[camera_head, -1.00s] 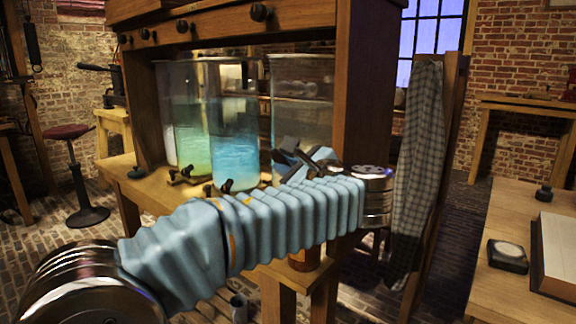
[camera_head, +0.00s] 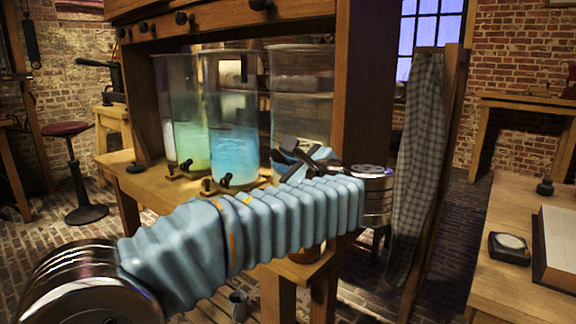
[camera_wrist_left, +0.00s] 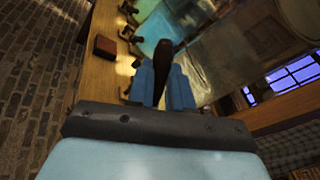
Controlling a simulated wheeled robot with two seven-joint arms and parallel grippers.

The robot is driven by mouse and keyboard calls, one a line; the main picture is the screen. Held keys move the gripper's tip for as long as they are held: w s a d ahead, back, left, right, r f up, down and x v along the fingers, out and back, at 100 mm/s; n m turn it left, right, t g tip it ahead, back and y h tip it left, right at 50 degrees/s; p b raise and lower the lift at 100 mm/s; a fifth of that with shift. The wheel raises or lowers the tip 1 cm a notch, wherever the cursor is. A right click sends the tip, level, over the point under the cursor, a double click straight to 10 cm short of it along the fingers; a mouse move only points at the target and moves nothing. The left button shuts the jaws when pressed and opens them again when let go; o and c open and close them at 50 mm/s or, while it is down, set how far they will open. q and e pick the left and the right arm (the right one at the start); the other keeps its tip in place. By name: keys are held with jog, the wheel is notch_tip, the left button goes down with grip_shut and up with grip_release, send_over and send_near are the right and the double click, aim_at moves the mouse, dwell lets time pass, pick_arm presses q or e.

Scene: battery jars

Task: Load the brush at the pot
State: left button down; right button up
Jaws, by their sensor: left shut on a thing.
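The bristles cannot be made out. My right gripper is not in view.
Tall glass jars with green (camera_head: 190,140) and blue liquid (camera_head: 234,155), and a clearer one (camera_head: 302,100), stand on a wooden bench close to the gripper. A checked cloth (camera_head: 418,150) hangs at right. A table (camera_head: 505,225) with a book stands at far right.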

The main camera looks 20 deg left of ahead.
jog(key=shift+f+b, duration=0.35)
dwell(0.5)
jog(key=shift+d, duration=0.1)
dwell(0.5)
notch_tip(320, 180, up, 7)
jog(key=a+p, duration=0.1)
jog(key=p, duration=0.6)
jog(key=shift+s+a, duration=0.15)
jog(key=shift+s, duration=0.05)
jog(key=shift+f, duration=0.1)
